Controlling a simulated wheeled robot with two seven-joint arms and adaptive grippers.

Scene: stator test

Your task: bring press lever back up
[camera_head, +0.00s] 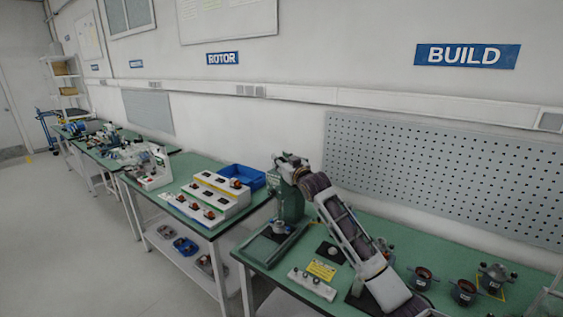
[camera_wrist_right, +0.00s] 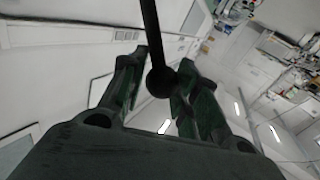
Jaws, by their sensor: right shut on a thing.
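The green arbor press (camera_head: 289,200) stands at the left end of the near bench. My right arm reaches up and left across the bench to the top of the press, with the right gripper (camera_head: 284,163) at its head. In the right wrist view, the press lever (camera_wrist_right: 150,30) is a dark rod ending in a round black knob (camera_wrist_right: 160,82). The knob sits between the two fingers of the right gripper (camera_wrist_right: 158,90), which is shut on it. In the head view the lever is small and mostly hidden by the gripper. My left gripper is not in view.
The near bench (camera_head: 258,250) holds a white block with small parts (camera_head: 312,284), a yellow label (camera_head: 321,270) and several dark round housings (camera_head: 463,291) at the right. A perforated panel (camera_head: 440,175) stands behind. A blue bin (camera_head: 243,176) is on the neighbouring bench.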

